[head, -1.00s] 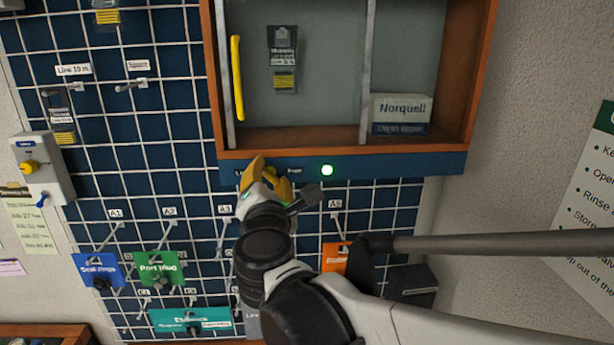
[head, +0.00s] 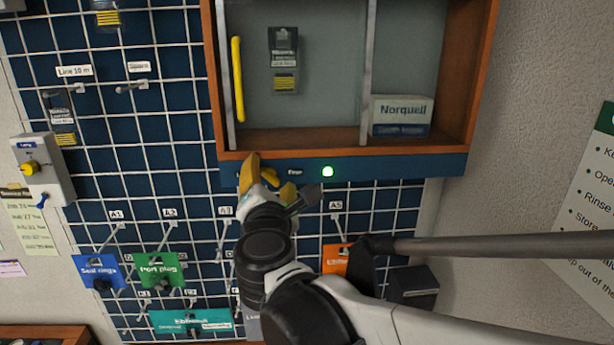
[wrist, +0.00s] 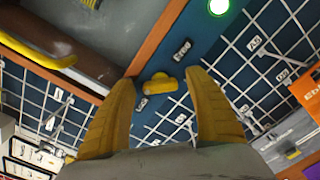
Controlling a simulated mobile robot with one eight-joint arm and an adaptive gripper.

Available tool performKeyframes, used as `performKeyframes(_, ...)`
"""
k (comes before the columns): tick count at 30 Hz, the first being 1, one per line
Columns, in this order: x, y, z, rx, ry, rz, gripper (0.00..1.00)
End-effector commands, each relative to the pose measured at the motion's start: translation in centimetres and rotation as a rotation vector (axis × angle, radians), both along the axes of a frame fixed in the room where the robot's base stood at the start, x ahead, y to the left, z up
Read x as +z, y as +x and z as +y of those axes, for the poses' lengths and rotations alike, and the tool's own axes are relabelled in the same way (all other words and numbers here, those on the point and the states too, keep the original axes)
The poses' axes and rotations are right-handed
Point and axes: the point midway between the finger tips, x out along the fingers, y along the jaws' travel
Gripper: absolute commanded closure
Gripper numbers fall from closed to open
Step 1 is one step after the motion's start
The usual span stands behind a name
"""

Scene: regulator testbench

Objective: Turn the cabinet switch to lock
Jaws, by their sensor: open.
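The cabinet switch is a small yellow knob (wrist: 160,84) on the blue strip (head: 400,167) under the wooden cabinet (head: 340,154). In the wrist view it lies between and a little beyond the yellow fingertips of my gripper (wrist: 160,77). The fingers are apart and I see no contact with the knob. A "Free" label (wrist: 182,50) is above right of the knob; a second label (wrist: 141,103), too small to read, is below left. A green light (head: 328,172) is lit on the strip. In the head view my gripper (head: 268,174) largely covers the switch.
The cabinet's shelf holds a Norquell box (head: 401,116), and a yellow bar handle (head: 238,79) stands at its left. A wire grid panel (head: 150,210) with hooks and coloured tags surrounds the lower area. A grey box with a yellow knob (head: 40,170) is at the left.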

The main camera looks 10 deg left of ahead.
Motion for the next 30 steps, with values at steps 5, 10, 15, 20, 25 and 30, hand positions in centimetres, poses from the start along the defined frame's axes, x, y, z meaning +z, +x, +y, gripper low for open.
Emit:
performKeyframes(5,0.0,-1.8,-0.3,0.004,0.0,0.0,0.37)
performKeyframes(10,0.0,-5.5,-1.2,0.004,0.0,0.0,0.37)
performKeyframes(15,0.0,-9.0,-2.0,0.004,0.0,0.0,0.37)
performKeyframes(20,0.0,-11.0,-2.5,0.003,0.0,0.0,0.37)
performKeyframes(25,0.0,-11.6,-2.8,0.001,0.0,0.0,0.37)
performKeyframes(30,0.0,-11.6,-2.8,0.0,0.0,0.0,0.37)
